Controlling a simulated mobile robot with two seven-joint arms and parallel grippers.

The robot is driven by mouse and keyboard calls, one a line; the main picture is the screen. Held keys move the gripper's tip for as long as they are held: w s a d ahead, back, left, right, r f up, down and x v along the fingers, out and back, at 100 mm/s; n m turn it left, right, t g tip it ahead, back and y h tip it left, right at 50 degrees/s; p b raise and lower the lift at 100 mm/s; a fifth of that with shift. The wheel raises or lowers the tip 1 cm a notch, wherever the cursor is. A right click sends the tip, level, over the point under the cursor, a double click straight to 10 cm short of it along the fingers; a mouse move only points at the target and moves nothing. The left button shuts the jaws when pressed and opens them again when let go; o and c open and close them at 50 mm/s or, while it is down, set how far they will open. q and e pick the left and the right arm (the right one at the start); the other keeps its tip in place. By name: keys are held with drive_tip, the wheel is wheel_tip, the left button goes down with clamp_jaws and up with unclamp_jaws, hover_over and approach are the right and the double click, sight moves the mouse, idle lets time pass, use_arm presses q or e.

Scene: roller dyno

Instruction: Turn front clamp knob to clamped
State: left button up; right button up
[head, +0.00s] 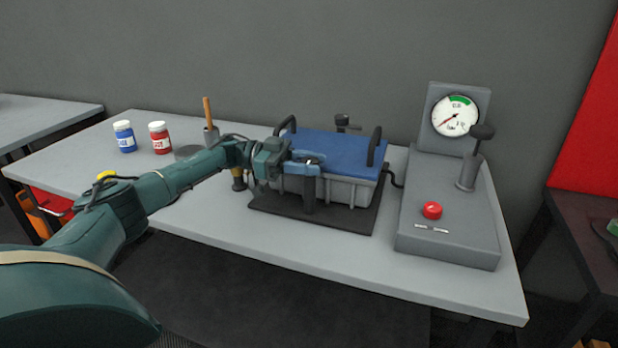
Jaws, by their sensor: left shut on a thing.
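A grey box with a blue lid (345,148) and two black handles sits on a dark base plate (270,205) on the table. The front clamp (309,193) is a dark post at the box's near side. My left gripper (308,163) reaches in from the left and is shut on the front clamp knob at the top of this post. The fingers hide most of the knob, so its turn angle cannot be read. A second clamp knob (342,121) stands behind the box. My right gripper is not in view.
A grey console with a gauge (456,115), a red button (432,210) and a black-topped lever (470,165) stands at the right. Blue (124,137) and red (160,138) jars stand at the back left. The table front (330,265) is clear.

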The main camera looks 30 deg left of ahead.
use_arm(q)
drive_tip(key=shift+f+m+g+b, duration=0.1)
drive_tip(key=shift+m+g+b, duration=0.2)
drive_tip(key=shift+g+b, duration=0.2)
drive_tip(key=shift+d+g, duration=0.1)
drive_tip(key=shift+g, duration=0.2)
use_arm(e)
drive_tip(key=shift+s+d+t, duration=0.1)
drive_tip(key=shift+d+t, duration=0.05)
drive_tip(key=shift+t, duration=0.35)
use_arm(q)
drive_tip(key=shift+m, duration=0.3)
drive_tip(key=o, duration=1)
